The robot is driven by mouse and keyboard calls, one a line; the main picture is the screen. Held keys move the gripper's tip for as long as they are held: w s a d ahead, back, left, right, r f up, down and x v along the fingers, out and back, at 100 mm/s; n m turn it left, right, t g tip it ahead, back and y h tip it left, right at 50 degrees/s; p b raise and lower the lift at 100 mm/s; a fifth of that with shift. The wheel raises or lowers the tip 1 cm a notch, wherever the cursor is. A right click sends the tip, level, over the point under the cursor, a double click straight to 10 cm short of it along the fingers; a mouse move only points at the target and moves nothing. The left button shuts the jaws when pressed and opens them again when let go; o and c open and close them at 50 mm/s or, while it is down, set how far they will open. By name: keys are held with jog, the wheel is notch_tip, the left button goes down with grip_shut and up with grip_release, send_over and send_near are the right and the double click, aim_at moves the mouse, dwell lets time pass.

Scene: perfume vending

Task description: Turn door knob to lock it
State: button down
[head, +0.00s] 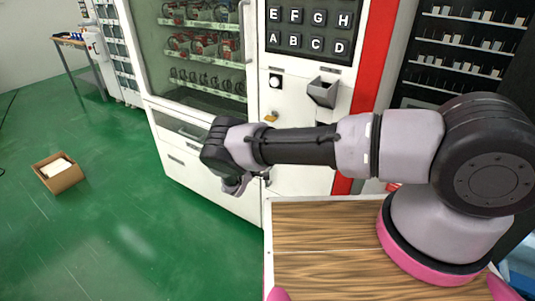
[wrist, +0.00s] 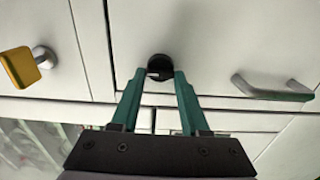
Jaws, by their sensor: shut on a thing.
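The door knob (wrist: 160,60) is a small round black knob on the white machine front, in the upper middle of the wrist view. My gripper (wrist: 159,77) has its two green fingers on either side of the knob, with the tips closed on it. In the head view my gripper (head: 236,186) is at the lower front of the vending machine (head: 212,183), and the arm hides the knob. A yellow knob (wrist: 18,68) on a metal stem is at the left of the wrist view. It also shows above my arm in the head view (head: 271,117).
A grey bar handle (wrist: 270,93) is right of the knob in the wrist view. A grey tray (head: 323,92) juts from the machine above my arm. A wooden-topped surface (head: 325,255) lies below the arm. An open cardboard box (head: 60,180) sits on the green floor at left.

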jog(key=shift+a+n, duration=0.1)
jog(key=shift+n, duration=0.2)
jog(key=shift+c, duration=2)
grip_release()
jog(key=v, duration=1)
jog(key=shift+s+a, duration=0.2)
jog(key=shift+s, duration=0.2)
